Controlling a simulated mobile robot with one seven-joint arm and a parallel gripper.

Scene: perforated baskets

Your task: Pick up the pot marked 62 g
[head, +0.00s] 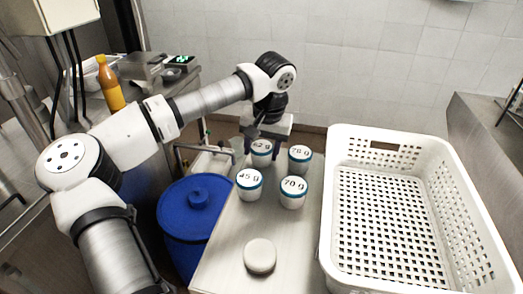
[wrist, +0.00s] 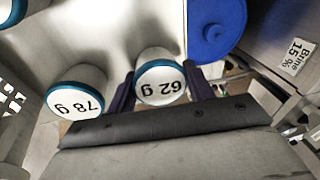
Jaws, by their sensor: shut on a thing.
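The pot marked 62 g (wrist: 160,84) is white with a teal rim and stands between the two fingers of my gripper (wrist: 160,92) in the wrist view. My gripper is shut on it. In the head view, the same pot (head: 261,148) is at the far left of the group, partly covered by my gripper (head: 262,143). Pots marked 78 g (head: 300,154), 45 g (head: 249,179) and 70 g (head: 292,187) stand apart near it. The 78 g pot (wrist: 75,98) is also left of my gripper in the wrist view.
The pots are on a pale narrow table (head: 228,251), with a round whitish disc (head: 260,256) near its front. A white perforated basket (head: 337,216) is at the right. A blue lidded barrel (head: 183,222) stands left of the table. An orange bottle (head: 110,87) is farther back.

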